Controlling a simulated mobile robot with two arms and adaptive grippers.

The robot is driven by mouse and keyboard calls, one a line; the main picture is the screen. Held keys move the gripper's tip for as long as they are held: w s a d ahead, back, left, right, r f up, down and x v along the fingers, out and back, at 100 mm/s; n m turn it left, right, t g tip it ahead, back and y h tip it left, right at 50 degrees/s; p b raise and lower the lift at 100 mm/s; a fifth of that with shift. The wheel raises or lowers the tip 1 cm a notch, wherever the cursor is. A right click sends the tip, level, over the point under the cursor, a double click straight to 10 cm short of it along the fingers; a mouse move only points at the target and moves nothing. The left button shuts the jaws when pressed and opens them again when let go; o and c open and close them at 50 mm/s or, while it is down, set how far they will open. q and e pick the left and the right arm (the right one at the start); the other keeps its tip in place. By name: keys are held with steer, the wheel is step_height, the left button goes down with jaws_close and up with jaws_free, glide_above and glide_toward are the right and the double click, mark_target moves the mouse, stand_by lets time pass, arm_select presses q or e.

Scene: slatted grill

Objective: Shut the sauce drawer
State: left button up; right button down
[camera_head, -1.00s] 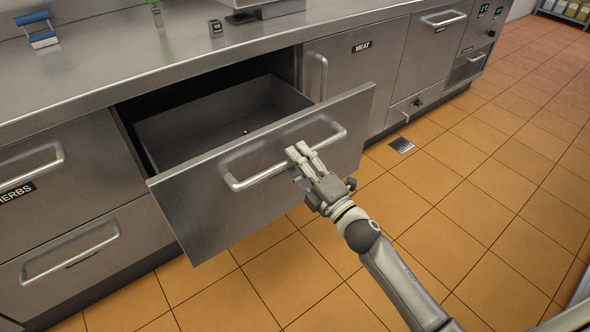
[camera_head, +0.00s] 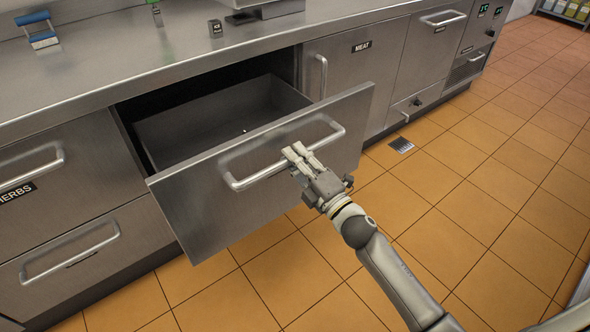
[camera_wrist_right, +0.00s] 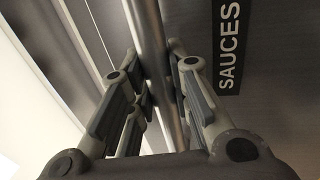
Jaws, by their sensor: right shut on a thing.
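The sauce drawer (camera_head: 262,185) is a steel drawer standing well out from the counter, its grey box open at the top. It looks empty but for a tiny bright spot inside. Its bar handle (camera_head: 262,174) runs across the front. My right gripper (camera_head: 297,152) is at the right half of this handle. In the right wrist view the gripper (camera_wrist_right: 155,85) has its fingers on both sides of the handle bar (camera_wrist_right: 150,45), shut on it. The label SAUCES (camera_wrist_right: 229,45) shows beside it on the drawer front. My left gripper is not in view.
The herbs drawer (camera_head: 60,165) is closed at the left, with another closed drawer (camera_head: 85,255) below it. The meat door (camera_head: 350,75) is closed at the right. The steel counter top (camera_head: 130,60) lies above. The tiled floor is clear.

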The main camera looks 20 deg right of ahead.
mark_target(277, 141)
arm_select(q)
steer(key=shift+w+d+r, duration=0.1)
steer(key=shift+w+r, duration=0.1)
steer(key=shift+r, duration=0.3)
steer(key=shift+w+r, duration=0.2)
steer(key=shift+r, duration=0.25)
arm_select(e)
steer(key=shift+f+x, duration=0.2)
steer(key=shift+x, duration=0.7)
steer(key=shift+f+x, duration=0.15)
steer(key=shift+x, duration=0.8)
arm_select(q)
steer(key=shift+b, duration=0.3)
arm_select(e)
steer(key=shift+w, duration=0.1)
steer(key=w, duration=0.1)
steer(key=w+a, duration=0.1)
steer(key=shift+w+f+b, duration=0.1)
steer(key=shift+w+b, duration=0.2)
steer(key=shift+b, duration=0.1)
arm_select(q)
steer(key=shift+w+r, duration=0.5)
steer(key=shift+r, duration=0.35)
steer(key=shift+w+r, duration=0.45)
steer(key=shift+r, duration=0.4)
arm_select(e)
steer(key=shift+w+a, duration=0.2)
steer(key=shift+w, duration=0.45)
